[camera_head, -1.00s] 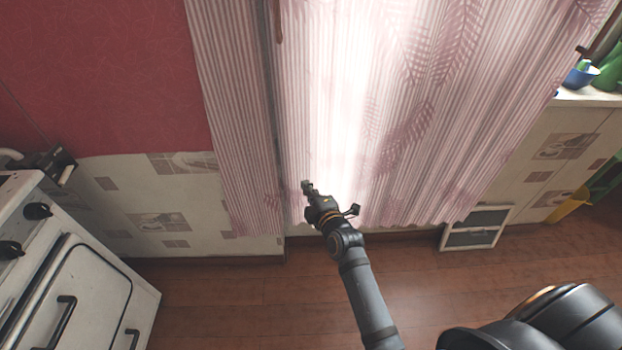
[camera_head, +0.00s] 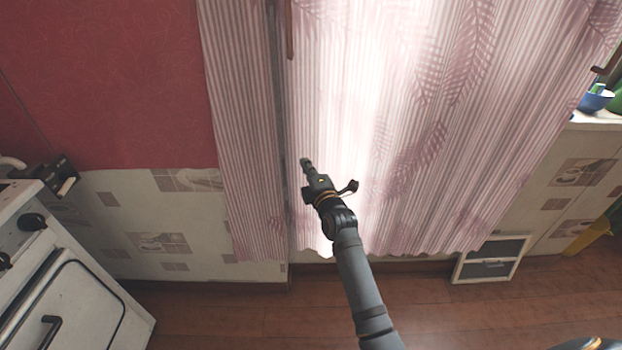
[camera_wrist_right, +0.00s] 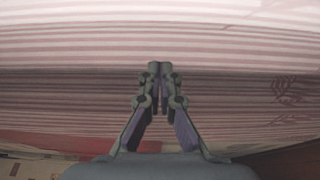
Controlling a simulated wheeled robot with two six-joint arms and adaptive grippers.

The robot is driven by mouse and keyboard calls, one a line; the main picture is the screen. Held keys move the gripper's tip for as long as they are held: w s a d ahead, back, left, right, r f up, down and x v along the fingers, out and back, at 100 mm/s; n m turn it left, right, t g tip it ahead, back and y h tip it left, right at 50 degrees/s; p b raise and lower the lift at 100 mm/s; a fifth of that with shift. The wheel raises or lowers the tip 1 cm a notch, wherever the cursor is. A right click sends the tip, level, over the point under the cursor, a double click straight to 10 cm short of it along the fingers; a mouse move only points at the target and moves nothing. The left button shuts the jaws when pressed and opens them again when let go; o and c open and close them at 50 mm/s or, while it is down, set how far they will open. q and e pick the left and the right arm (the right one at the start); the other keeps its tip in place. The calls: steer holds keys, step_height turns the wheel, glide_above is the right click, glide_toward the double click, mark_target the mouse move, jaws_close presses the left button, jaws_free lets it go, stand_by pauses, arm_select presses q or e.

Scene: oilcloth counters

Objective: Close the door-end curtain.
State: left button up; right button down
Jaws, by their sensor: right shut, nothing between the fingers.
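The pink striped curtain hangs as two panels. The narrow left panel (camera_head: 240,130) and the wide right panel (camera_head: 430,130), with a leaf pattern, have a thin dark gap between them. My right gripper (camera_head: 305,162) is shut and empty in front of the right panel's left edge, close to the gap. In the right wrist view the shut fingertips (camera_wrist_right: 160,66) point at the striped cloth (camera_wrist_right: 80,95), with a dark band running across it. I cannot tell whether they touch the cloth. I cannot tell which panel is the door-end one. My left gripper is not in view.
A white stove (camera_head: 75,290) stands at the lower left. A counter (camera_head: 595,121) with a blue bowl (camera_head: 594,101) is at the right. A small white-framed unit (camera_head: 491,260) sits low by the curtain's bottom right. Brown floor (camera_head: 240,310) lies open in front.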

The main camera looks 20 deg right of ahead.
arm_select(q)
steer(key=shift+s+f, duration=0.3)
arm_select(e)
steer(key=d, duration=0.1)
steer(key=s+d, duration=0.1)
steer(key=d, duration=0.1)
steer(key=shift+s+d, duration=0.15)
steer(key=shift+d, duration=0.05)
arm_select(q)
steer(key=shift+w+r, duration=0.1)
